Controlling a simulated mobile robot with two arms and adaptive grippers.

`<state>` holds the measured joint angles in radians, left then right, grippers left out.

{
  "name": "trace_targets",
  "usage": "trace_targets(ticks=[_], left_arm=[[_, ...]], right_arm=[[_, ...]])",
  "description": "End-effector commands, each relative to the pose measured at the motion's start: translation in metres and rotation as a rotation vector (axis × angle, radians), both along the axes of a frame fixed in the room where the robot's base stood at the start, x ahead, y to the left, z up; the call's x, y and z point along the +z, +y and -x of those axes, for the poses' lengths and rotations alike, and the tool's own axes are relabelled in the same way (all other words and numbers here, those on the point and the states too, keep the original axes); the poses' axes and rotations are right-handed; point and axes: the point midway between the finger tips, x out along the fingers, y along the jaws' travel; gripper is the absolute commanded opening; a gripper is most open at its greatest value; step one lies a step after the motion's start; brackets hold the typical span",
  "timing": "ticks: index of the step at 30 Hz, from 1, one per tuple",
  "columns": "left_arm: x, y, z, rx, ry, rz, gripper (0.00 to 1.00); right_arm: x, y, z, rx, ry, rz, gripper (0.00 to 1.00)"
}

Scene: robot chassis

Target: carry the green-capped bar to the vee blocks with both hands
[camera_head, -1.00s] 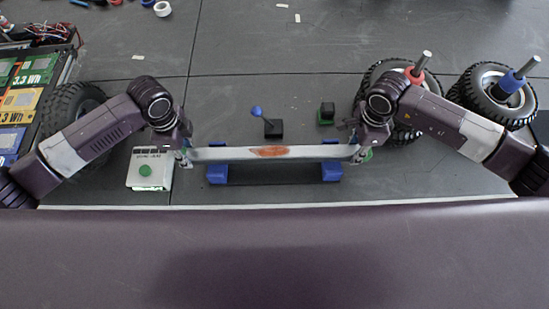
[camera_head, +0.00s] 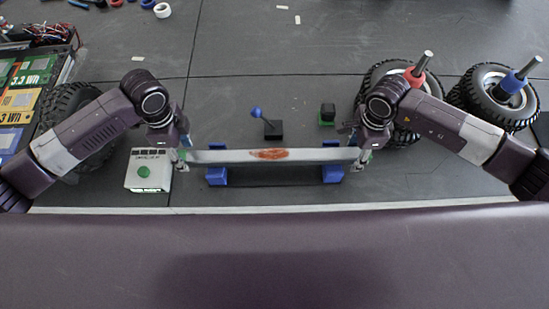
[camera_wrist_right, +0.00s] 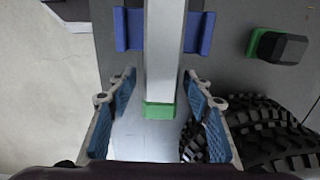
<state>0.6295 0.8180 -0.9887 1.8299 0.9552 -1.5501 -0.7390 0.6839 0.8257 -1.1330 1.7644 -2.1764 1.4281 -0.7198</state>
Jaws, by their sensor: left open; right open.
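The long grey bar (camera_head: 220,156) with an orange-brown patch lies level across the blue left vee block (camera_head: 217,176) and the blue right vee block (camera_head: 333,174). In the right wrist view the bar (camera_wrist_right: 165,50) passes between the raised blue sides of the right vee block (camera_wrist_right: 201,33). Its green cap (camera_wrist_right: 160,110) is at the near end. My right gripper (camera_wrist_right: 160,95) is open, with a finger on each side of the capped end and gaps between. My left gripper (camera_head: 181,161) is open at the bar's left end; its fingertips are small and partly hidden.
A white box with a green button (camera_head: 144,171) stands beside my left gripper. A blue-knobbed lever (camera_head: 272,127) and a green-and-black block (camera_head: 327,114) stand behind the bar. Wheels (camera_head: 492,96) stand at the right, and a parts tray (camera_head: 66,66) is at the left.

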Motion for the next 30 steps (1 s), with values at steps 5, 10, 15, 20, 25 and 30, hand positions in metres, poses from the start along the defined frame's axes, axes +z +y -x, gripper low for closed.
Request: trace_targets(ticks=[5,10,15,20,25,30], left_arm=[[0.041,0.0,-0.002,0.0,-0.007,0.001,0.46],[0.072,0.0,-0.001,-0.001,-0.004,0.0,0.46],[0.089,0.0,0.0,0.0,-0.003,0.001,0.46],[0.093,0.0,0.0,0.0,-0.001,0.0,0.46],[0.092,0.0,0.0,0.0,-0.001,0.0,0.46],[0.092,0.0,0.0,0.0,-0.002,0.0,0.46]], right_arm=[[0.0,0.0,0.0,0.0,0.0,0.0,0.46],[0.0,0.0,0.0,0.0,0.0,0.0,0.46],[0.0,0.0,0.0,0.0,0.0,0.0,0.46],[0.011,0.0,-0.002,0.001,-0.004,-0.001,0.46],[0.043,0.0,-0.002,0.001,-0.006,-0.002,0.46],[0.08,0.0,-0.002,0.001,-0.005,-0.001,0.46]])
